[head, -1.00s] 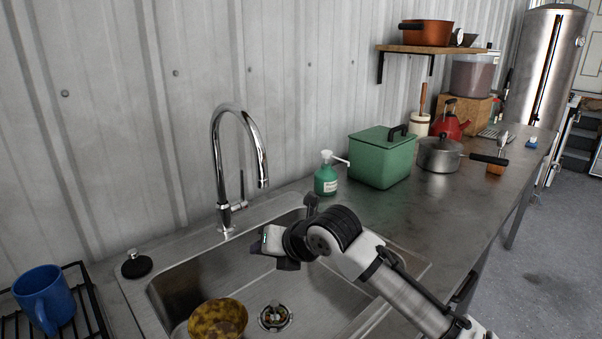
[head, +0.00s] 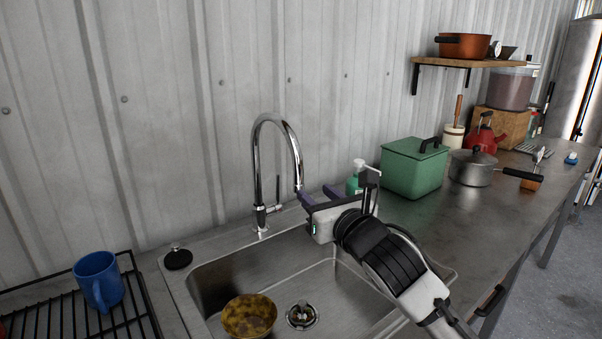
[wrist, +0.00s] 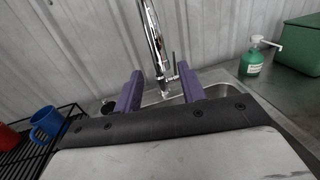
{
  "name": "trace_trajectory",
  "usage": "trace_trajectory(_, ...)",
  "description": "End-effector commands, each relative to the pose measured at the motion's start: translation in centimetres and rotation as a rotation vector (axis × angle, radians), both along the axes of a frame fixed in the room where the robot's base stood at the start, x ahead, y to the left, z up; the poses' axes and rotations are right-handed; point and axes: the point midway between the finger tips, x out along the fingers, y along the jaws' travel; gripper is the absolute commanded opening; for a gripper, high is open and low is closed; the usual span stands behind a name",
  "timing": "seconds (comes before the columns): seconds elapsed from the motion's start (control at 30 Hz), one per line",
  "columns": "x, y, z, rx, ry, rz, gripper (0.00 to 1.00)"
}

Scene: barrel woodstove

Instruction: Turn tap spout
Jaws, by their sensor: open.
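The chrome tap (head: 257,172) rises behind the sink, and its curved spout (head: 294,150) arches to the right over the basin. My gripper (head: 317,193) is open, with its purple fingers beside the spout's lower end. In the wrist view the spout (wrist: 153,38) shows between the two spread fingers of my gripper (wrist: 159,88), nearer the right one in places. I cannot tell whether a finger touches it. The tap's thin side lever (head: 278,192) stands near the tap base.
The steel sink (head: 215,272) holds a dirty yellow bowl (head: 249,316). A green soap bottle (head: 353,185) stands behind my gripper, and a green box (head: 412,172) stands right of it. A blue mug (head: 97,282) is on the black rack (head: 42,318) at left.

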Motion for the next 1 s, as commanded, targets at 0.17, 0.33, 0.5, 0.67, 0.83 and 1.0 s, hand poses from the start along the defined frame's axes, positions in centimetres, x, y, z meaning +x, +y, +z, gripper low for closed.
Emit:
trace_trajectory(0.17, 3.5, 1.8, 0.4, 0.003, 0.005, 0.004, 0.40)
trace_trajectory(0.33, 6.3, 3.1, 0.2, 0.002, 0.004, 0.003, 0.40)
trace_trajectory(0.5, 7.9, 3.7, 0.1, 0.002, 0.003, 0.001, 0.40)
trace_trajectory(0.67, 8.4, 3.9, 0.0, 0.001, 0.003, -0.001, 0.40)
trace_trajectory(0.83, 8.4, 3.9, -0.1, 0.000, 0.002, -0.001, 0.40)
trace_trajectory(1.0, 8.4, 3.9, 0.0, 0.000, 0.002, -0.001, 0.25)
